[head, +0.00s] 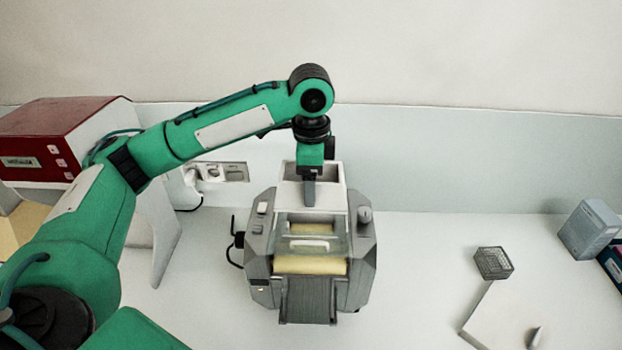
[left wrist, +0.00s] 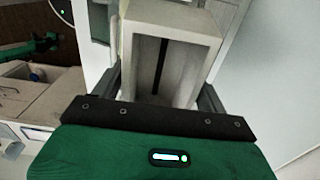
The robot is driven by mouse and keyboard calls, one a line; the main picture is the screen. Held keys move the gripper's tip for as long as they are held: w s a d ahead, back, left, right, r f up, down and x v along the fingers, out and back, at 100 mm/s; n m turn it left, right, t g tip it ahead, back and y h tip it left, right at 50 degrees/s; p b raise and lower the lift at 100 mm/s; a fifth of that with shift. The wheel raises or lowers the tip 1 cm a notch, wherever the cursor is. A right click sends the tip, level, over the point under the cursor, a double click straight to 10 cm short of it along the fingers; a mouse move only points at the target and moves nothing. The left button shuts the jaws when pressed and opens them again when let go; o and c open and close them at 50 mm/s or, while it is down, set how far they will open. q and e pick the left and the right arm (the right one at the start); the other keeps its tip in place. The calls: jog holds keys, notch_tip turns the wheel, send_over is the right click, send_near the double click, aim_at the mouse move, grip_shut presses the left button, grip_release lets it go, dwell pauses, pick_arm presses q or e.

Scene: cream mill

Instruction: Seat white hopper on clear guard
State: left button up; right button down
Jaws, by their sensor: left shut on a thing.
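The white hopper (head: 330,197) is an open box-shaped piece above the back part of the grey mill (head: 257,240). My left gripper (head: 310,190) comes down from above and is shut on the hopper's wall. In the left wrist view the hopper (left wrist: 205,28) fills the space between the dark fingers (left wrist: 165,95), with a dark slot inside it. The clear guard (head: 310,245) lies over the yellowish rollers at the front of the mill. The hopper is at the guard's back edge; I cannot tell whether they touch. My right gripper is out of view.
A red-topped machine (head: 60,130) stands at the left. A wall socket (head: 222,172) is behind the mill. A wire basket (head: 494,262), a white board (head: 510,318) and a blue-grey box (head: 592,230) are at the right. The counter between mill and basket is clear.

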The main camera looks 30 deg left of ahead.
pick_arm(q)
notch_tip(320, 180, down, 4)
jog(key=b, duration=0.4)
jog(key=shift+f, duration=0.85)
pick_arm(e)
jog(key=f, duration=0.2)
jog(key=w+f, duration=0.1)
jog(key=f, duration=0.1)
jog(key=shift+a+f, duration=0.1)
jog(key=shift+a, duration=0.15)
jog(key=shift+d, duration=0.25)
pick_arm(q)
jog(key=shift+p, duration=0.75)
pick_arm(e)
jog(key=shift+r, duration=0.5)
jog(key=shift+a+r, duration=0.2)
pick_arm(q)
jog(key=shift+p, duration=0.8)
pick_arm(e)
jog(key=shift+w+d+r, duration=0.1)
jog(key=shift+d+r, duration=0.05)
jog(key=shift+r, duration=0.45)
pick_arm(q)
jog(key=shift+f+p, duration=0.45)
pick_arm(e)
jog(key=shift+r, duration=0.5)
